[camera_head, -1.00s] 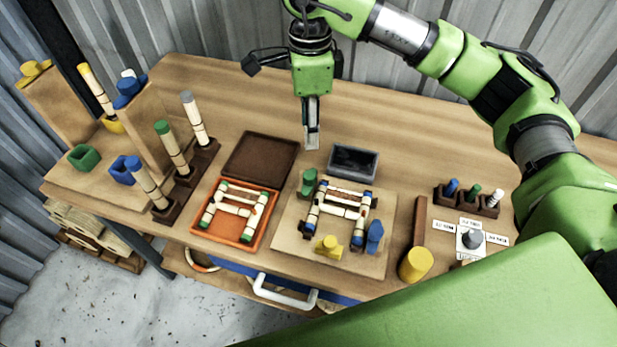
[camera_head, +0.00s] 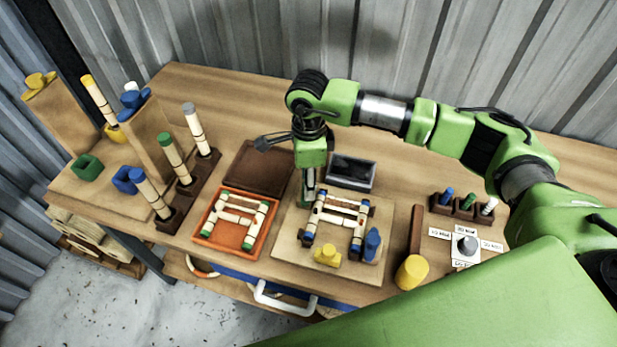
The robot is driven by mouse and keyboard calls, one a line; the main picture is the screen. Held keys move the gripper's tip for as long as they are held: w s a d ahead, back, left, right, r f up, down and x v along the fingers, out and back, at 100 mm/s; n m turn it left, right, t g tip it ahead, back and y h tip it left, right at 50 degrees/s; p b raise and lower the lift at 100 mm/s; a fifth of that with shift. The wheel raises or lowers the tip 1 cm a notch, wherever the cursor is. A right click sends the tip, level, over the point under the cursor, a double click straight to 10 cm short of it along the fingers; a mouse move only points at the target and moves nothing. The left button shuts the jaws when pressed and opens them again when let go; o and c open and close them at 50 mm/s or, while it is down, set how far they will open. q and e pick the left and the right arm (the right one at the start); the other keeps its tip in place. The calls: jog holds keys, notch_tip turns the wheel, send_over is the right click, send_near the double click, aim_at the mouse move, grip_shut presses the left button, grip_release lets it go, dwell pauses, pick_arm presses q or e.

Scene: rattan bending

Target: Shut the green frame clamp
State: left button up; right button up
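The green frame clamp (camera_head: 303,196) is at the board's back-left corner, mostly hidden by my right gripper. My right gripper (camera_head: 309,187) points down at that clamp, close to or touching it; I cannot tell which. Its finger opening is not clear. My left gripper is not in view.
An orange tray (camera_head: 203,246) with another rattan frame lies left of the board. A mallet (camera_head: 412,270) lies to the right, near a dial (camera_head: 467,246). Upright rattan poles stand at the left.

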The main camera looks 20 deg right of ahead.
jog(key=shift+f, duration=0.45)
grip_shut()
